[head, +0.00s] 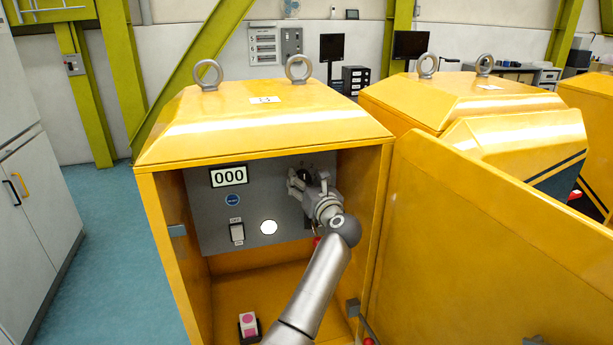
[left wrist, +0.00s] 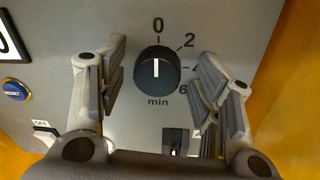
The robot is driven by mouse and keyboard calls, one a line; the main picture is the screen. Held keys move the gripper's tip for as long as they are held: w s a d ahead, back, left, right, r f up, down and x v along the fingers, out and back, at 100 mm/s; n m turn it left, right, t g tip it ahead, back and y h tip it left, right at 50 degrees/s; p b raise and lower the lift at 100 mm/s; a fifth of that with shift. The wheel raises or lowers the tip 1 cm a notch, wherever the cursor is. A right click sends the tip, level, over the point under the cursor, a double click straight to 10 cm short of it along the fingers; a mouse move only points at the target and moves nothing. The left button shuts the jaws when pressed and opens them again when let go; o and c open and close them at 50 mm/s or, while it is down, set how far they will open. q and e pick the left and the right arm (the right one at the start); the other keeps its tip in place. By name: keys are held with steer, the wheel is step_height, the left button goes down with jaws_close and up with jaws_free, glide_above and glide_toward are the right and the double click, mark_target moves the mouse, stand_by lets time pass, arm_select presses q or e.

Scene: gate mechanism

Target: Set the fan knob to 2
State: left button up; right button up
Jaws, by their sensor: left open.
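The fan knob (left wrist: 158,74) is a round dark knob on the grey panel (left wrist: 225,35) in the left wrist view. Its white pointer line stands upright, toward the 0 mark; 2, 4 and 6 run clockwise to the right, with "min" below. My left gripper (left wrist: 161,80) is open, one finger on each side of the knob, with gaps visible between fingers and knob. In the head view my left gripper (head: 308,185) is at the panel's upper right inside the yellow cabinet and partly hides the knob. My right gripper is not in view.
The panel also holds a display reading 000 (head: 229,176), a blue reset button (head: 232,200), a white rocker switch (head: 237,232) and a white round light (head: 268,227). The yellow cabinet walls (head: 170,245) flank the panel. The open yellow door (head: 490,250) stands at the right.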

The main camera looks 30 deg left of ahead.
arm_select(q)
steer(key=shift+s, duration=0.15)
steer(key=shift+r, duration=0.1)
steer(key=c, duration=1)
steer(key=m+p, duration=0.2)
steer(key=m, duration=0.2)
steer(key=shift+d+m+p, duration=0.1)
steer(key=shift+m+p, duration=0.25)
steer(key=shift+m, duration=0.05)
steer(key=shift+m+t+p, duration=0.3)
steer(key=shift+m+p, duration=0.9)
steer(key=shift+m, duration=0.8)
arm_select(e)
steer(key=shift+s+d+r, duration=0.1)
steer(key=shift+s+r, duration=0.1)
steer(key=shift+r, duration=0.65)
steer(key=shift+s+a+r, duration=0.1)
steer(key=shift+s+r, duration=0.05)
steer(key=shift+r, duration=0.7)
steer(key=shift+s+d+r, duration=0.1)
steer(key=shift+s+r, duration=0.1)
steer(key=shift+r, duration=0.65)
